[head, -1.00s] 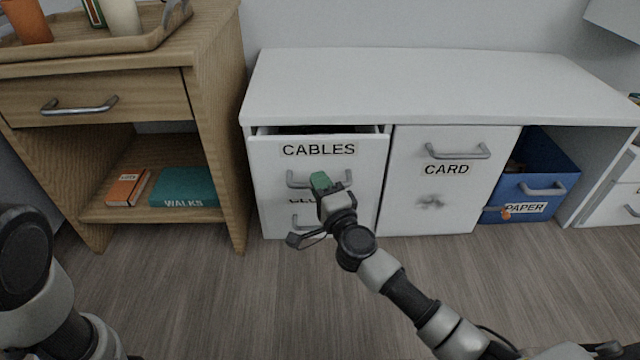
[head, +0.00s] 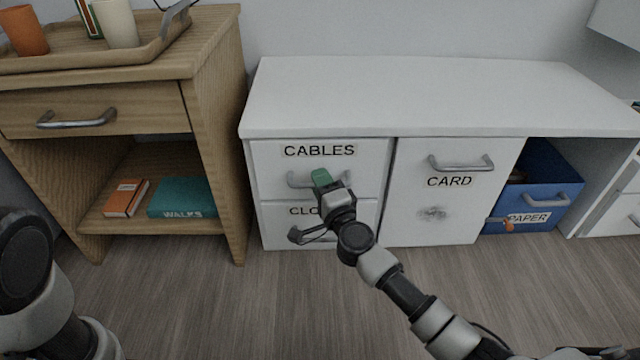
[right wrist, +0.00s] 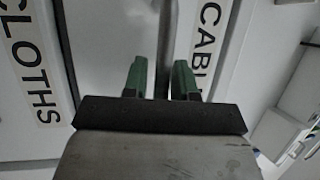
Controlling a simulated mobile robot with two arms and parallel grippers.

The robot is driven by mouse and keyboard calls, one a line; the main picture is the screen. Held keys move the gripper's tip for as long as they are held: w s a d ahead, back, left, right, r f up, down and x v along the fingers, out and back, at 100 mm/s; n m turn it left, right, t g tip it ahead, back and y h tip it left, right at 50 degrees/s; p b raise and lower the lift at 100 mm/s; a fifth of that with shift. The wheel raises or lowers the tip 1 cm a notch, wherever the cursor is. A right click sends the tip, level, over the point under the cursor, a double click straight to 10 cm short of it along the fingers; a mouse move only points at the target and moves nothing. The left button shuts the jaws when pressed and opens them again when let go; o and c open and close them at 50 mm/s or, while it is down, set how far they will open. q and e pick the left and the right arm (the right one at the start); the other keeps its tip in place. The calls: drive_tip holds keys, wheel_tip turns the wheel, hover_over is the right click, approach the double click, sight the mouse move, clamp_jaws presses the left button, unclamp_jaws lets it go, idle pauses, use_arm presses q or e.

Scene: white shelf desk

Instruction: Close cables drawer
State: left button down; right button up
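The cables drawer (head: 360,181) is the white upper-left drawer of the desk, labelled CABLES. Its front sits flush with the desk, with no gap showing at its top. My right gripper (head: 322,181), with green fingertips, is at the drawer's metal handle (head: 299,180) and hides its right part. In the right wrist view the two green fingers (right wrist: 160,80) stand apart, one on each side of the handle bar (right wrist: 166,45), with a gap on the left side. My left gripper is not in view.
The cloths drawer (head: 275,232) is below, partly hidden by my arm. The card door (head: 458,215) and blue paper bin (head: 560,180) are to the right. A wooden cabinet (head: 215,100) stands close on the left. The floor (head: 200,310) in front is clear.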

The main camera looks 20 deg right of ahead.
drive_tip(key=shift+o, duration=1)
drive_tip(key=shift+a, duration=0.1)
drive_tip(key=p+v, duration=0.2)
drive_tip(key=v, duration=0.8)
drive_tip(key=shift+s, duration=0.4)
drive_tip(key=shift+f, duration=0.1)
